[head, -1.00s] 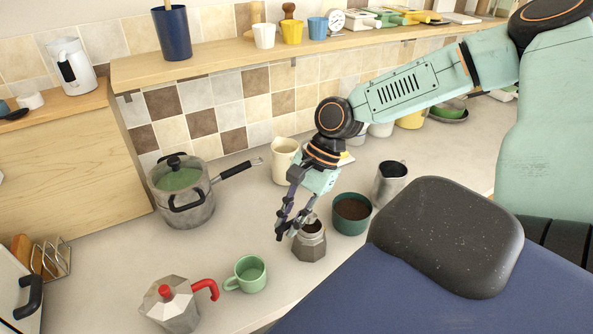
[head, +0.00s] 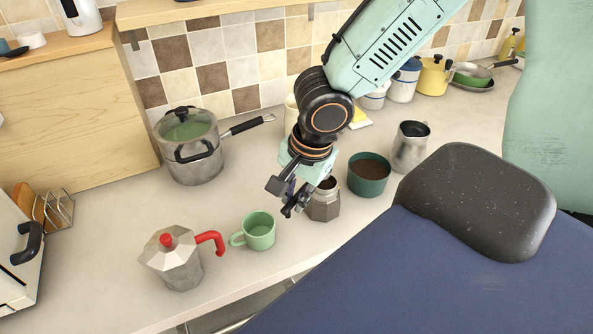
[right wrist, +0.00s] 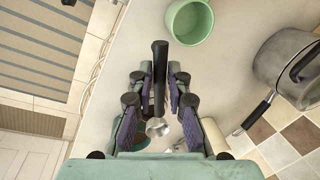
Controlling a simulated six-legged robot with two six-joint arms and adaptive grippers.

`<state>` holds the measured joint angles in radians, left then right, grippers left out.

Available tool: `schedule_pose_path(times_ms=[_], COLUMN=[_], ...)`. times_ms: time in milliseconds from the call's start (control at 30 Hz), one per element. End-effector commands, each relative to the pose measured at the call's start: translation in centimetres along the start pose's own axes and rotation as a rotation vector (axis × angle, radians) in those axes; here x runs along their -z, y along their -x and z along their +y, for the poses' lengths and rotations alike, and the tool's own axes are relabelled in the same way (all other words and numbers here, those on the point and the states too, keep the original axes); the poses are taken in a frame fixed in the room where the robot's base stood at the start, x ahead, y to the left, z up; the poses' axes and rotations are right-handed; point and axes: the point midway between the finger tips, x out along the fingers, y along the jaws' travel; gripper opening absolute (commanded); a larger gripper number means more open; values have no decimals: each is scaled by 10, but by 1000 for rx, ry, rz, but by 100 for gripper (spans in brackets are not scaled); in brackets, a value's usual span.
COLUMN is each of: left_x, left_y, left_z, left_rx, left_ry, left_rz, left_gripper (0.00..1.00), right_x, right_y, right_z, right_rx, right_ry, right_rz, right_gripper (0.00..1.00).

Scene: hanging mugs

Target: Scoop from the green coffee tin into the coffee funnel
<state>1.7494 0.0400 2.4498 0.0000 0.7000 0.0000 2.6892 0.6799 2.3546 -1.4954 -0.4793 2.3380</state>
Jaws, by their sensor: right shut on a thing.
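The green coffee tin (head: 368,188) stands open on the counter with brown coffee inside. The metal coffee-pot base (head: 323,207) stands just left of it; the funnel in its top is mostly hidden by my gripper. My right gripper (head: 291,205) is beside and partly in front of this base at its left. It is shut on the scoop, whose dark handle (right wrist: 160,72) and small shiny bowl (right wrist: 157,127) show between the fingers in the right wrist view. The bowl's contents cannot be made out. My left gripper is out of view.
A green mug (head: 259,232) and a metal moka pot with red handle (head: 176,262) stand left of the gripper. A steel pitcher (head: 410,147) stands right of the tin. A lidded saucepan (head: 188,150) is at the back left. Bare counter lies between saucepan and mug.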

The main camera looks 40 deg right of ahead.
Motion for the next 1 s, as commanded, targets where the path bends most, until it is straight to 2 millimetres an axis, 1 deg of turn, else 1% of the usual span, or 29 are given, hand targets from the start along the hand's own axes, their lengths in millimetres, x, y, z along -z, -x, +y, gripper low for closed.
schedule_pose_path(times_ms=[67,433,567,700,800,1000], left_x=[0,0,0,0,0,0], left_y=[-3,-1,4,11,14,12], left_z=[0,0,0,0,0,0], left_rx=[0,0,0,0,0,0], left_ry=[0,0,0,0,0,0], left_rz=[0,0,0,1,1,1], left_gripper=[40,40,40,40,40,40], right_x=[0,0,0,0,0,0], right_y=[-1,2,10,25,31,30], right_z=[0,-1,-3,-6,-7,-6], right_rx=[1,1,3,3,2,0], right_ry=[3,1,1,1,1,1], right_rz=[8,9,9,9,9,8], right_gripper=[0,0,0,0,0,0])
